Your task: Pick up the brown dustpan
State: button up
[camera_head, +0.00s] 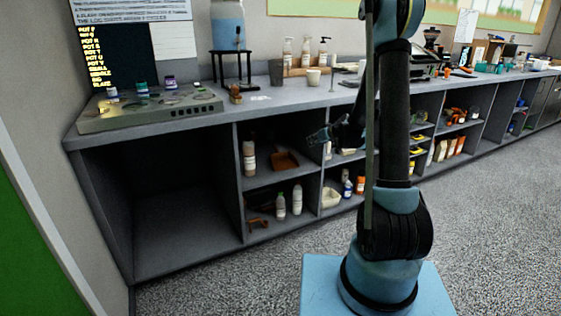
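The brown dustpan (285,160) lies on the upper shelf of an open cubby under the counter, to the right of a white bottle. It is small in view, and I cannot make out its handle clearly. My gripper (312,137) is in front of the counter, up and to the right of the dustpan in the picture, and points left. It looks apart from the dustpan. It is too small and dark to tell whether its fingers are open or shut.
A white bottle (249,158) stands left of the dustpan. Bottles (297,199) and a brown object (258,223) are on the shelf below. The grey counter (270,108) overhangs the cubbies. The large left compartment (180,200) is empty, and the floor (230,285) is clear.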

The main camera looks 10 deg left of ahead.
jog(key=t+y, duration=0.1)
jog(key=t, duration=0.1)
send_near(292, 155)
jog(key=shift+n, duration=0.3)
jog(key=x, duration=1.1)
jog(key=shift+w+d+f, duration=0.1)
grip_shut()
